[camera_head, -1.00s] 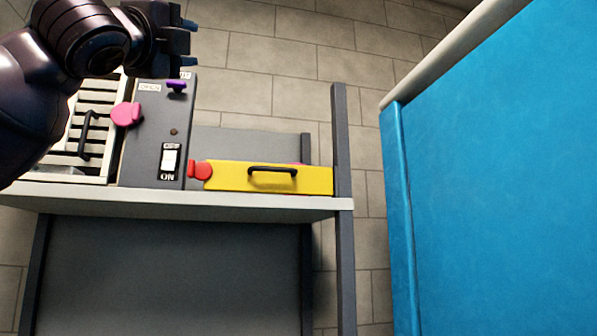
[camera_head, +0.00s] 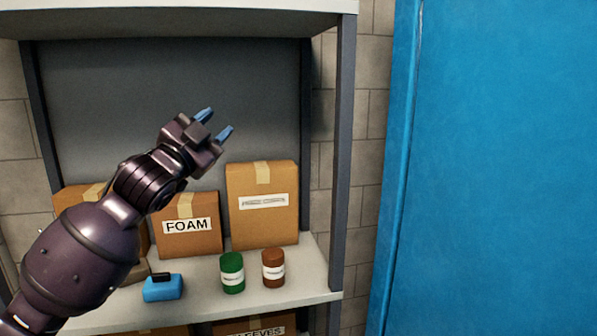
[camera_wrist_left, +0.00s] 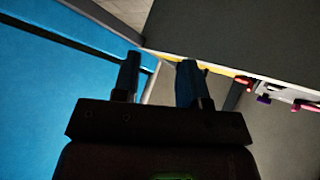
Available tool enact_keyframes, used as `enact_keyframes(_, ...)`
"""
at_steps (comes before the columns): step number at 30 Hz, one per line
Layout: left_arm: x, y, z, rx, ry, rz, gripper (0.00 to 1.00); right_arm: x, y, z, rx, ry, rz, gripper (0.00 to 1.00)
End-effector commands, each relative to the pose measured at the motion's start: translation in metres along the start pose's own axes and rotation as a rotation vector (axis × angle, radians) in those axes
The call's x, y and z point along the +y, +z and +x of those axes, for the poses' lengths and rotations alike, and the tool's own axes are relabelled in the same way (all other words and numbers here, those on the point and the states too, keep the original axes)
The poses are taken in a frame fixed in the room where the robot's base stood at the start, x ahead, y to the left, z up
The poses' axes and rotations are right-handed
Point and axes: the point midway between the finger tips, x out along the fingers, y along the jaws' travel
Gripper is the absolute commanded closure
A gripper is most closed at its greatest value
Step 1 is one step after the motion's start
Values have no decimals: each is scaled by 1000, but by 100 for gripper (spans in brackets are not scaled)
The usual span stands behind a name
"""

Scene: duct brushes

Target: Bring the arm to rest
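My left gripper (camera_head: 214,122) is raised in front of the shelf unit in the head view, its two blue fingertips apart with nothing between them. The left wrist view also shows its fingers (camera_wrist_left: 160,82) apart and empty. My left arm comes in from the lower left and hides part of the lower shelf. My right gripper is in neither view.
The lower shelf (camera_head: 318,288) holds a FOAM box (camera_head: 188,240), a taller box (camera_head: 262,220), a green can (camera_head: 232,274), a brown can (camera_head: 273,268) and a blue object (camera_head: 163,288). A blue panel (camera_head: 500,170) stands at the right.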

Motion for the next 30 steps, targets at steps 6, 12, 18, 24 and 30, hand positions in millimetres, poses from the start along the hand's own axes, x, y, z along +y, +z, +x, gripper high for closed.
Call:
enact_keyframes(6, 61, 77, -53, -100, 9, -173, 61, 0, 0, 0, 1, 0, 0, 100)
enact_keyframes(12, 113, 137, -112, -213, 3, -294, 61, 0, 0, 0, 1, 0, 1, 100)
enact_keyframes(18, 163, 189, -184, -354, -8, -384, 61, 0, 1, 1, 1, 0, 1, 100)
enact_keyframes(24, 212, 230, -268, -525, -21, -472, 61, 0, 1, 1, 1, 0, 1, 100)
enact_keyframes(30, 259, 255, -360, -707, -36, -564, 61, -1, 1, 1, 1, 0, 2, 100)
